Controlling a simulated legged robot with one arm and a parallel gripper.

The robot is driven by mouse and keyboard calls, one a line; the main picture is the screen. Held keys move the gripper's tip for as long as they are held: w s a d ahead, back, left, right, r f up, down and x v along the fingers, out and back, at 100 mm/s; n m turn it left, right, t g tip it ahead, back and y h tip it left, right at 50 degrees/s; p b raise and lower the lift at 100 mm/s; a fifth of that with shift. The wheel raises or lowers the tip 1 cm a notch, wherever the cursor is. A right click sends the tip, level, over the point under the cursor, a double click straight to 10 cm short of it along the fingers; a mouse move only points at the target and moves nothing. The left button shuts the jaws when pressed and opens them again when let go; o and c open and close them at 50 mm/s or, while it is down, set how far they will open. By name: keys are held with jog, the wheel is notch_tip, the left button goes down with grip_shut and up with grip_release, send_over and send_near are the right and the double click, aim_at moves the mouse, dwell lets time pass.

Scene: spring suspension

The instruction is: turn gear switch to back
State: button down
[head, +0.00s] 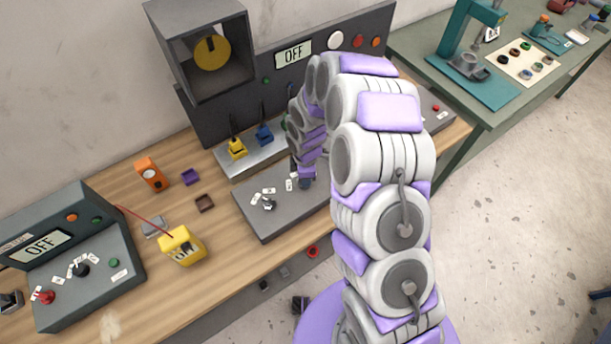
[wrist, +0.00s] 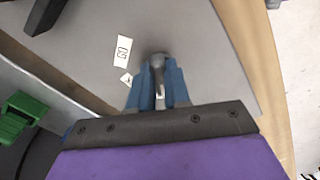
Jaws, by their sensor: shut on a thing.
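My gripper (head: 306,184) reaches down to the grey control panel (head: 268,226) on the wooden bench in the head view. In the wrist view, the blue fingers of my gripper (wrist: 159,90) are closed around a small grey metal lever with a rounded head (wrist: 157,62), which looks like the gear switch. Its lower part is hidden between the fingers. A white label (wrist: 123,51) lies beside it, and a second one is partly covered. Another small metal switch (head: 269,203) with white labels around it stands to the left on the same panel.
Yellow (head: 237,149) and blue (head: 264,134) clamps stand on a metal plate behind the panel; a green clamp (wrist: 22,113) shows in the wrist view. A tall unit with an OFF display (head: 293,54) stands behind. A yellow box (head: 181,247) sits left on the bench.

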jog(key=c, duration=1.1)
grip_release()
notch_tip(320, 180, up, 17)
jog(key=shift+w+a+r+p, duration=0.1)
jog(key=shift+a+r+p, duration=0.05)
jog(key=shift+p, duration=0.2)
jog(key=s+d+r+m+b, duration=0.3)
jog(key=s+d+r+m, duration=0.15)
jog(key=s, duration=0.35)
jog(key=s+d+r+m+b, duration=0.25)
jog(key=s+d+m, duration=0.25)
jog(key=s, duration=0.4)
jog(key=s+d+m+b, duration=0.1)
jog(key=s+m, duration=0.2)
jog(key=s, duration=0.2)
jog(key=s+d+m+g, duration=0.1)
jog(key=s+d+m, duration=0.1)
jog(key=s, duration=0.3)
jog(key=s+d+f+m+b, duration=0.1)
jog(key=s+m, duration=0.3)
jog(key=s, duration=0.1)
jog(key=shift+s+d+f+m+g+b, duration=0.1)
jog(key=shift+s+d+m+g+b, duration=0.1)
jog(key=shift+m+g+b, duration=0.15)
